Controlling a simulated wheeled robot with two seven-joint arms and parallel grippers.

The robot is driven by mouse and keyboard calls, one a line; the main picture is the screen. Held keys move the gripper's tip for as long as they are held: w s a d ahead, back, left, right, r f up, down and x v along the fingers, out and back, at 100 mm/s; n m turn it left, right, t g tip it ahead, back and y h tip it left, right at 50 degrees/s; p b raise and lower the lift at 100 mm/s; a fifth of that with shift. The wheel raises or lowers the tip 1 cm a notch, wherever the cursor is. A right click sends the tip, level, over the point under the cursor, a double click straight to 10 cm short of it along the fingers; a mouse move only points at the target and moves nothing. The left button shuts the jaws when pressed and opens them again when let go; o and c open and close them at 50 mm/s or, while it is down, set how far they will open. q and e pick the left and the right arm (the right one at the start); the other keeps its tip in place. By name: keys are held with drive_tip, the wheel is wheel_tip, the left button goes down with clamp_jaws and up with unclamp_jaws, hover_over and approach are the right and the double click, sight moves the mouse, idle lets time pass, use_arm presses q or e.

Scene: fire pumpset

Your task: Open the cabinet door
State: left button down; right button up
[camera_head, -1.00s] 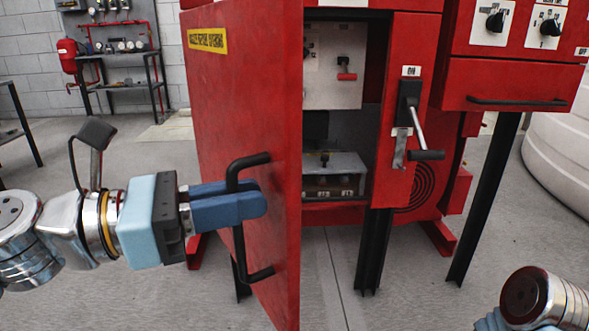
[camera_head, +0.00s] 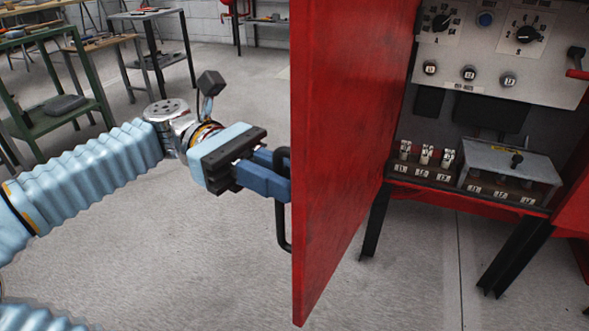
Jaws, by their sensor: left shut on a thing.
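The open cabinet interior (camera_head: 450,110) shows to the right of the door, with a grey panel of knobs and buttons (camera_head: 500,45). My right gripper is not in view.
Inside the cabinet, several small switches (camera_head: 425,155) and a grey box (camera_head: 510,165) sit on the lower shelf. Black legs (camera_head: 375,220) support the cabinet. A green workbench (camera_head: 60,110) and other tables stand at the back left. The floor between is clear.

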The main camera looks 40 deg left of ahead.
use_arm(q)
drive_tip(key=shift+a, duration=0.25)
drive_tip(key=c, duration=1.3)
unclamp_jaws()
drive_tip(key=a, duration=0.4)
drive_tip(key=s+a, duration=0.1)
drive_tip(key=a, duration=0.4)
drive_tip(key=a+p, duration=0.1)
drive_tip(key=a, duration=0.3)
drive_tip(key=shift+s+a, duration=0.15)
drive_tip(key=shift+a, duration=0.25)
